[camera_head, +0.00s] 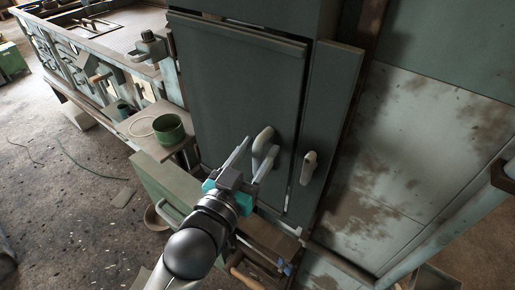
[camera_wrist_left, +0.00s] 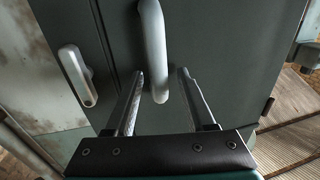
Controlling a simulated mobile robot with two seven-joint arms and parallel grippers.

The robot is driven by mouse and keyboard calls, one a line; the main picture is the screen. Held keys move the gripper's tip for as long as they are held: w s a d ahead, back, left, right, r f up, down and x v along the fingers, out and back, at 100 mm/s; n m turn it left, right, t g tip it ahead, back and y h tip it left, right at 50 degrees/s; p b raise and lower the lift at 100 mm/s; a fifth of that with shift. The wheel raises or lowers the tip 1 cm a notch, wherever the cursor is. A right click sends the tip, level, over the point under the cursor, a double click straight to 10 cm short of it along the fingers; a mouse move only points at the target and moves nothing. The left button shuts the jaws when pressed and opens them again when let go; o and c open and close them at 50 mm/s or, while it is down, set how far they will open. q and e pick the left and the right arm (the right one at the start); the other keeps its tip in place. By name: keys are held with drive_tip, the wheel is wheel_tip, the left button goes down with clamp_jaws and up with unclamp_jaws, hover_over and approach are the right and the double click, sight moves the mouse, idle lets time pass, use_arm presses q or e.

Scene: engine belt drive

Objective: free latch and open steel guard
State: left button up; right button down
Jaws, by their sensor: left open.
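The steel guard (camera_head: 235,90) is a tall dark green-grey panel, shut flush in its frame. A pale curved handle (camera_head: 263,148) stands out from its lower part. A small pale latch (camera_head: 308,168) sits on the narrow frame strip to the right of the guard. My left gripper (camera_head: 260,146) is open in front of the handle. In the left wrist view, the handle (camera_wrist_left: 154,45) shows between and beyond the two fingertips (camera_wrist_left: 160,74), with gaps at both sides. The latch (camera_wrist_left: 77,75) is left of the fingers there. My right gripper is out of view.
A workbench (camera_head: 125,30) stands at the upper left. A green pot (camera_head: 168,129) is on a small shelf left of the guard. A wooden crate (camera_head: 268,238) lies below the guard. A stained pale wall (camera_head: 420,150) is at the right. The floor (camera_head: 60,210) at left is mostly open.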

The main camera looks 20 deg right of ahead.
use_arm(q)
drive_tip(key=shift+d, duration=0.1)
drive_tip(key=shift+c, duration=0.3)
clamp_jaws()
idle(1.1)
